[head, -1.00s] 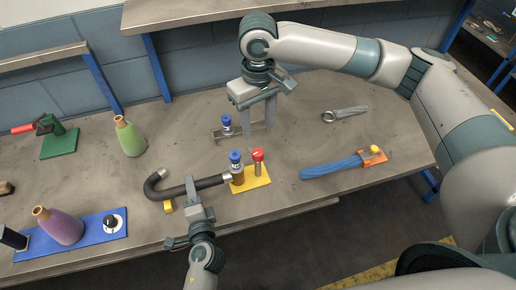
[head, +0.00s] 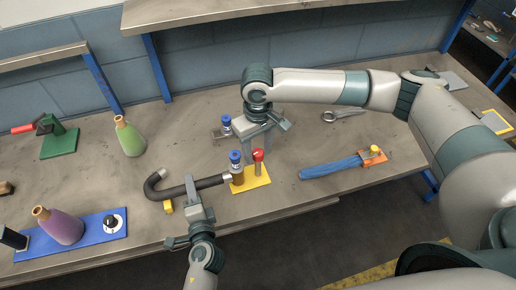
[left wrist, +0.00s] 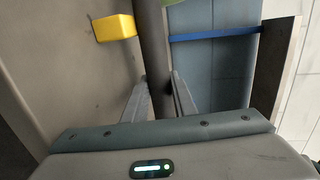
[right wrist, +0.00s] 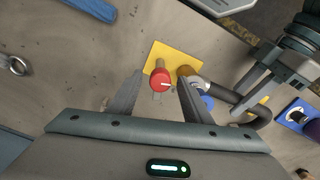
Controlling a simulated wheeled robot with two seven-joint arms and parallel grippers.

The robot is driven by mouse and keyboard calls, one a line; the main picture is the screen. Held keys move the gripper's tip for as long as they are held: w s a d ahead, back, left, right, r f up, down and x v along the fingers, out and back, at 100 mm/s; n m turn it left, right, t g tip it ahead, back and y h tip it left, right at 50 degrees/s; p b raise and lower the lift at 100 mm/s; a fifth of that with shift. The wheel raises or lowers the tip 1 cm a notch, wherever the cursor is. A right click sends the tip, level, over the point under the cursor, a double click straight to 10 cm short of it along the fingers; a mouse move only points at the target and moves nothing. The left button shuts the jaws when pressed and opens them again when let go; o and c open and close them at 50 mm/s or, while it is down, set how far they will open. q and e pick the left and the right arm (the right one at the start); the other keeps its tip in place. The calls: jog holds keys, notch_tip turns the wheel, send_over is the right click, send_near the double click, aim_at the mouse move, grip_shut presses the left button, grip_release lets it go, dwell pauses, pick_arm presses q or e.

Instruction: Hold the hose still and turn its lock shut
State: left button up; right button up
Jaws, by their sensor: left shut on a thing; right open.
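The dark hose (head: 176,191) lies along the front of the bench, its right end at a brass fitting with a blue cap (head: 235,157) on a yellow plate (head: 256,183). My left gripper (head: 194,194) is shut on the hose, which runs between its fingers in the left wrist view (left wrist: 154,50). A red knob (head: 258,154) stands on a post on the same plate, right of the fitting. My right gripper (head: 262,148) is open behind the knob. In the right wrist view the red knob (right wrist: 160,79) shows between the spread fingers, apart from both.
A blue hose bundle (head: 330,167) with an orange end lies to the right. A green bottle (head: 129,137) and a blue panel (head: 90,236) with a purple bottle stand at left.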

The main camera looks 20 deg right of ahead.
jog(key=c, duration=1.1)
jog(key=shift+n, duration=0.5)
jog(key=n, duration=0.2)
jog(key=shift+n, duration=0.4)
jog(key=n, duration=0.3)
jog(key=shift+n, duration=0.3)
jog(key=n, duration=0.3)
jog(key=shift+n, duration=2.3)
